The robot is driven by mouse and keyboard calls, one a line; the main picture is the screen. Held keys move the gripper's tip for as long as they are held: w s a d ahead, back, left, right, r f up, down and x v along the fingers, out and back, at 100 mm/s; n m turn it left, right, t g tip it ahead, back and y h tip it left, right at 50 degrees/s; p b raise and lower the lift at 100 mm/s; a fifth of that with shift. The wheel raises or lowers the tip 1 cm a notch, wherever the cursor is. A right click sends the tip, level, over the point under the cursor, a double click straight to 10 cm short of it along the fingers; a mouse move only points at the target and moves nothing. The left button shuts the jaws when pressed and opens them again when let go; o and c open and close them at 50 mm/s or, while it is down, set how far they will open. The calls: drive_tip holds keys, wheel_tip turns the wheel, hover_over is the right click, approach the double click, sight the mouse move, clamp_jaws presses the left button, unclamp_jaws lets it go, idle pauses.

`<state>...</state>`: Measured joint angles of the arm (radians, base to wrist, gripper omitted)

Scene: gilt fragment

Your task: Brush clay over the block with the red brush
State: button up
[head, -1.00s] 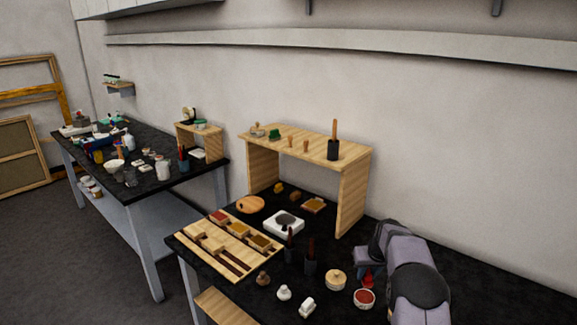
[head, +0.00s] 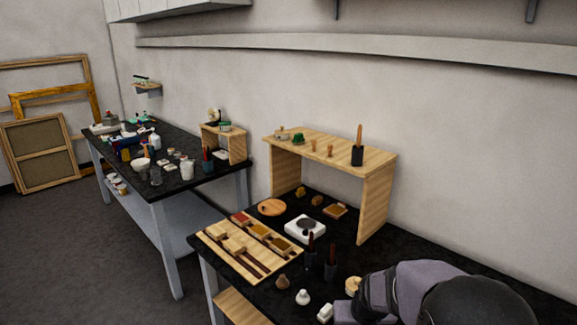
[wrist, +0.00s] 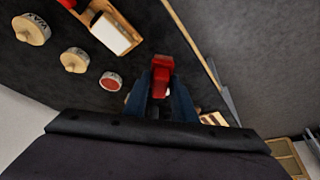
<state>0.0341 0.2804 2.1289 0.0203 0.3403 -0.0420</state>
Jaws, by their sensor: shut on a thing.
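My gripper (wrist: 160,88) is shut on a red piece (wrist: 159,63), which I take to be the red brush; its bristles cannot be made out. In the head view my arm fills the lower right and hides the jaws. A small round pot with a red top (wrist: 110,82), possibly the clay, is left of the jaws in the wrist view, apart from them. A pale block with red and wooden parts beside it (wrist: 115,32) lies at the upper left there. I cannot tell whether this is the task's block.
A wooden tray (head: 214,238) with colored blocks lies on the black table, near a white device (head: 304,229) and dark brush holders (head: 331,269). A wooden shelf (head: 376,205) stands behind. A round container marked WAX (wrist: 31,29) and another (wrist: 74,60) show in the wrist view.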

drive_tip(key=s, duration=0.2)
drive_tip(key=s+a, duration=0.1)
drive_tip(key=shift+s+a+f, duration=0.1)
drive_tip(key=shift+s+a, duration=0.05)
drive_tip(key=shift+s, duration=0.2)
drive_tip(key=d+f+m, duration=0.2)
drive_tip(key=d+f, duration=0.3)
drive_tip(key=d, duration=0.3)
drive_tip(key=w+d+r+n, duration=0.1)
drive_tip(key=w+r+n, duration=0.1)
drive_tip(key=w, duration=0.6)
drive_tip(key=shift+w+d+r+b, duration=0.2)
drive_tip(key=shift+d+r+b, duration=0.15)
drive_tip(key=shift+r, duration=0.1)
